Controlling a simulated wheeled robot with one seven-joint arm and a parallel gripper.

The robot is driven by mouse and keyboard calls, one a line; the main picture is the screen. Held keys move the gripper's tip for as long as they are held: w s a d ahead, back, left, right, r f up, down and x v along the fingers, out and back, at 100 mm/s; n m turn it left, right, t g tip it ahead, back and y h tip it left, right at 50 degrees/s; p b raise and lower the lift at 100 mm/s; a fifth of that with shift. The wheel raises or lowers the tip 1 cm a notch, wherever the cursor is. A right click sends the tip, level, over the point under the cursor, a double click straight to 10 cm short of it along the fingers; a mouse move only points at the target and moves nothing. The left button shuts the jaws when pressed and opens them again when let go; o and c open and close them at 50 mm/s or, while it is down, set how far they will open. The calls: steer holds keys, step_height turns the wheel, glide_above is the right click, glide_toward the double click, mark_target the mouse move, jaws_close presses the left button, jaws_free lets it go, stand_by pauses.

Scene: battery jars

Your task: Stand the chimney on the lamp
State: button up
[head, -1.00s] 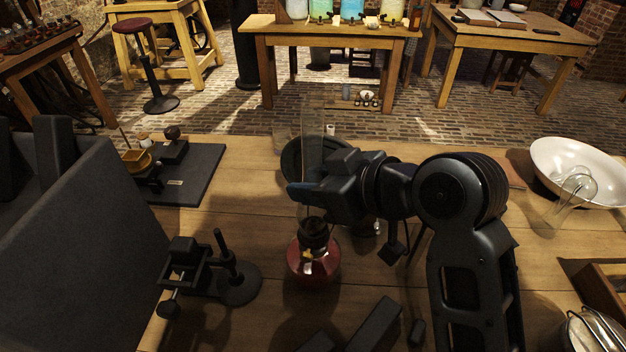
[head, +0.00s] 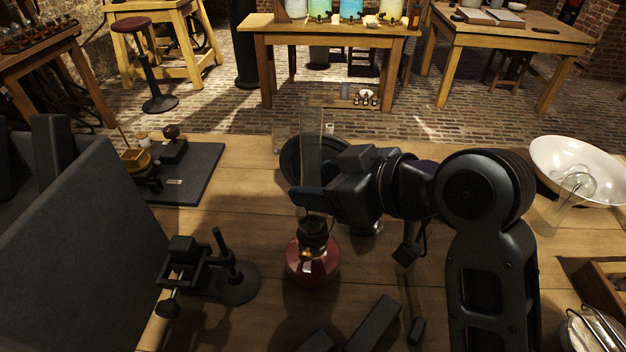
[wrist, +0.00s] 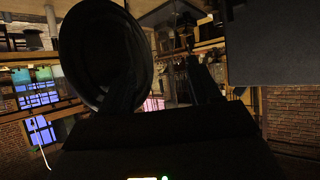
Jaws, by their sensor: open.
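The lamp (head: 312,262) has a red glass base and a dark burner and stands on the wooden bench. The chimney (head: 311,135), a clear glass tube, is upright directly above the burner. Its lower end is partly hidden by my gripper and hard to see, so I cannot tell exactly how it meets the burner. My gripper (head: 308,198) is open at the chimney's lower part, reaching in from the right just above the lamp. In the wrist view the dark gripper body fills the lower part, and I cannot make out the chimney or lamp there.
A dark round dish (head: 290,165) is behind the chimney. A black clamp stand (head: 238,285) is left of the lamp, near a large dark panel (head: 85,255). A white bowl (head: 560,155) and a clear glass vessel (head: 562,205) are at right. Dark blocks (head: 375,322) lie in front.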

steer(key=v, duration=1)
steer(key=shift+f, duration=0.15)
steer(key=s+d+f+m+t+h, duration=0.3)
steer(key=s+d+f+m, duration=0.25)
steer(key=f, duration=0.25)
steer(key=s+d+f+m+t+h, duration=0.2)
steer(key=s+d+f+m+h, duration=0.15)
steer(key=s+f, duration=0.35)
steer(key=s+d+r+t+h, duration=0.1)
steer(key=s+d, duration=0.2)
steer(key=s, duration=0.6)
steer(key=s+d+r+m+t+h, duration=0.1)
steer(key=s+d, duration=0.1)
steer(key=s, duration=0.7)
steer(key=shift+s+d+r+t+h, duration=0.25)
steer(key=shift+d+r+t+h, duration=0.05)
steer(key=shift+d+r+h, duration=0.1)
